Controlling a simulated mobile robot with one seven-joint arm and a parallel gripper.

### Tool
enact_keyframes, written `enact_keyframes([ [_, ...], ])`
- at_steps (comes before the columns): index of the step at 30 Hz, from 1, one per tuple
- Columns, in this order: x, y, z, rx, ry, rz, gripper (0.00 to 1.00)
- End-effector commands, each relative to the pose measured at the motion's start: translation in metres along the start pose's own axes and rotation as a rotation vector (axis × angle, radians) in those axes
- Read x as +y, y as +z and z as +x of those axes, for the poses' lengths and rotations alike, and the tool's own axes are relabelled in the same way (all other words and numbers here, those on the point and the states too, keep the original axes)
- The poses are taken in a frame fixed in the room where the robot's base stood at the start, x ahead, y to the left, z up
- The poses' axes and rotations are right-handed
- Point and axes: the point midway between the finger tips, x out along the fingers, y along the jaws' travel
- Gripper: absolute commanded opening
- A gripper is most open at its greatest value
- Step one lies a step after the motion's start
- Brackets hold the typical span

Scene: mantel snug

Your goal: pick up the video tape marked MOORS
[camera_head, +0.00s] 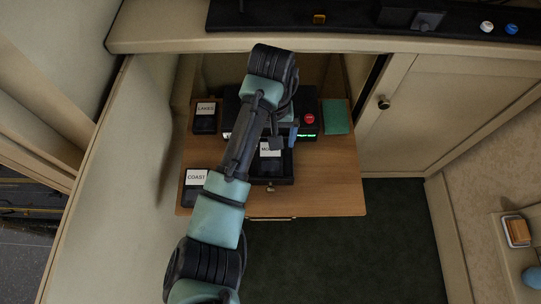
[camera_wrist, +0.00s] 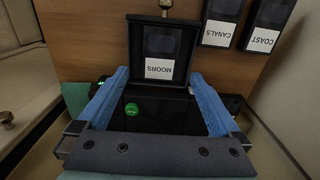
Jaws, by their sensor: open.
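The tape marked MOORS (camera_wrist: 160,52) is black with a white label. It lies in a square black tray (camera_wrist: 187,24) at the top middle of the wrist view. In the head view its label (camera_head: 268,153) is partly covered by my arm. My gripper (camera_wrist: 161,76) is open, with two blue fingers spread wide and nothing between the tips. The fingers point toward the tray, and their tips appear just short of the label, one to each side. The gripper also shows in the head view (camera_head: 284,141), over the black machine behind the tray.
Tapes marked CANALS (camera_wrist: 217,25) and COAST (camera_wrist: 266,27) lie beside the tray. LAKES (camera_head: 205,121) lies farther back at left. A green block (camera_head: 336,116) lies right. Side walls and an overhead shelf (camera_head: 180,36) enclose the board.

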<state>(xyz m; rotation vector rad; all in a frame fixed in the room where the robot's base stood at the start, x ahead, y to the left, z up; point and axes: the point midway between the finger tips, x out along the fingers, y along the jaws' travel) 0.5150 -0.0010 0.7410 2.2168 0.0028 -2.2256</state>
Motion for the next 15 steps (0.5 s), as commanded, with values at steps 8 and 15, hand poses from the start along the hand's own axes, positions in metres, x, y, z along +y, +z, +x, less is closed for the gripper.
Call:
enact_keyframes([
  [8,0.0,0.0,0.037,0.001,0.001,0.001,1.0],
  [15,-0.002,0.001,0.065,0.001,0.0,0.0,1.0],
])
